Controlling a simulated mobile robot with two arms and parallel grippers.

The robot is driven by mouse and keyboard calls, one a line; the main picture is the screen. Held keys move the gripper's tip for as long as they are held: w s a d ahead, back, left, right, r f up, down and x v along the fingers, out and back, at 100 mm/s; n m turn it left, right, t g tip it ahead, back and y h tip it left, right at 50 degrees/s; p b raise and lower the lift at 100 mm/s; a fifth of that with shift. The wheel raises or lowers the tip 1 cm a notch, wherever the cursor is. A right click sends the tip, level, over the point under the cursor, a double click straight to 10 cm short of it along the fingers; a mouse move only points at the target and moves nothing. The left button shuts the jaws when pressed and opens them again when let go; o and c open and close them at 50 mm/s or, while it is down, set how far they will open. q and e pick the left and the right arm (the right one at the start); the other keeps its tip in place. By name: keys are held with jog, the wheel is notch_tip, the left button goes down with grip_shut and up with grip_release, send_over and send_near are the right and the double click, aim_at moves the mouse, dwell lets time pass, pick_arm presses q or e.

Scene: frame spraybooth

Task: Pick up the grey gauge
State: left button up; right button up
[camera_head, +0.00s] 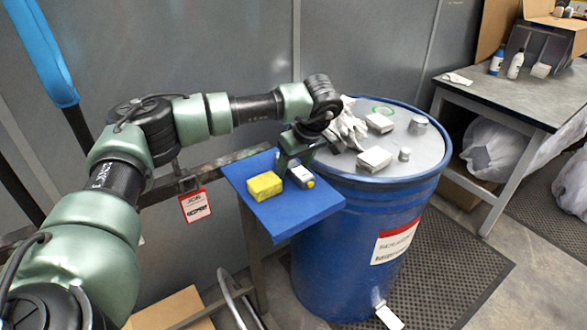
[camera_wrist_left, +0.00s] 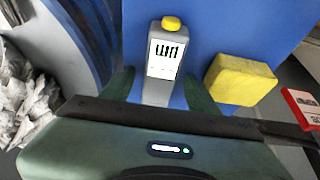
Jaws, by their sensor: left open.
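The grey gauge (camera_head: 300,177) lies on a small blue shelf (camera_head: 280,217) beside the drum. It has a white display and a yellow knob at one end. In the left wrist view the gauge (camera_wrist_left: 163,62) stands out against the blue surface, between my fingers, its lower end hidden by the gripper body. My left gripper (camera_head: 288,171) is over the shelf at the gauge. It is open, with one green finger on each side of the gauge and visible gaps in the left wrist view (camera_wrist_left: 160,88). My right gripper is in neither view.
A yellow sponge (camera_head: 264,186) lies close to the gauge on the shelf. A blue drum (camera_head: 360,215) stands right of the shelf, with white gloves (camera_head: 348,126), pale blocks and small canisters on its lid. A red-bordered tag (camera_head: 195,205) hangs left of the shelf.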

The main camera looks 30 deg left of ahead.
pick_arm(q)
grip_shut()
jog(key=shift+w+r, duration=0.1)
jog(key=shift+r, duration=0.1)
